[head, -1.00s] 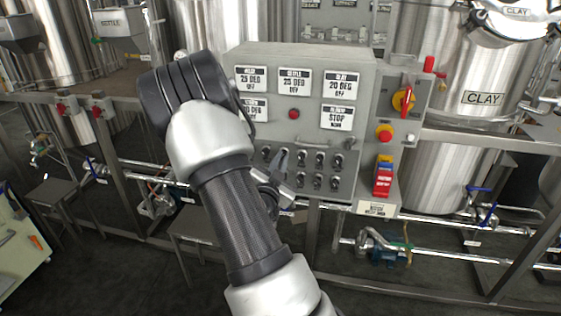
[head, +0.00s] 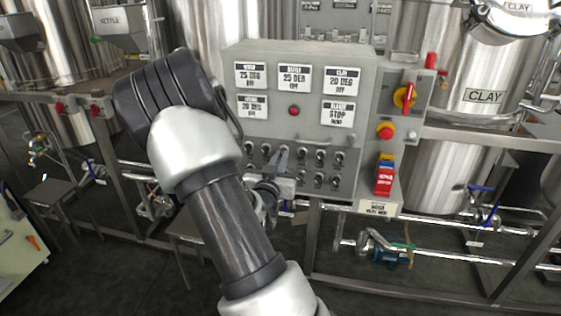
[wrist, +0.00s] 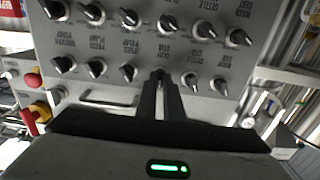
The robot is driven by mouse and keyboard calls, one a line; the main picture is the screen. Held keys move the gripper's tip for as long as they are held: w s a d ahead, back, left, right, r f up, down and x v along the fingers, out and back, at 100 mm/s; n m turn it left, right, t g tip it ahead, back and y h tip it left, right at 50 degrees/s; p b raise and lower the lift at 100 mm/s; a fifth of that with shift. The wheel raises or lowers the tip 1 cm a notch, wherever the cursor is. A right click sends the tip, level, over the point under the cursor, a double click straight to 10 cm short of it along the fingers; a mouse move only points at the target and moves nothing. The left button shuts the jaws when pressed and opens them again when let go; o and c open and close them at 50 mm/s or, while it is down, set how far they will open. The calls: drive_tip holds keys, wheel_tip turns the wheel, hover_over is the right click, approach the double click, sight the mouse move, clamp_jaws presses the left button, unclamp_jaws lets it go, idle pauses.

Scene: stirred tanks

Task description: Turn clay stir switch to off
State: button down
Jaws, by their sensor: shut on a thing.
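The grey control panel (head: 262,112) carries two rows of dark rotary switches on its lower front. My gripper (head: 283,157) reaches them from below. In the wrist view my gripper (wrist: 161,75) has its two dark fingers close together at the nearer row, shut on a switch knob there, which the fingertips mostly hide. Neighbouring knobs (wrist: 128,71) and (wrist: 190,80) stand free on both sides. A display plate reading STOP (head: 338,114) sits on the panel's right.
A red-and-yellow rotary handle (head: 405,96), a red push button (head: 385,131) and a red-blue switch box (head: 384,177) are right of the switches. A metal bar handle (wrist: 108,97) lies close beside the fingers. The CLAY tank (head: 480,75) stands behind at right.

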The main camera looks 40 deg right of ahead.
drive_tip(key=n, duration=0.6)
idle(0.6)
drive_tip(key=c, duration=1.9)
unclamp_jaws()
drive_tip(key=shift+o, duration=0.2)
drive_tip(key=p+v, duration=1)
drive_tip(key=v, duration=0.7)
drive_tip(key=shift+s, duration=0.25)
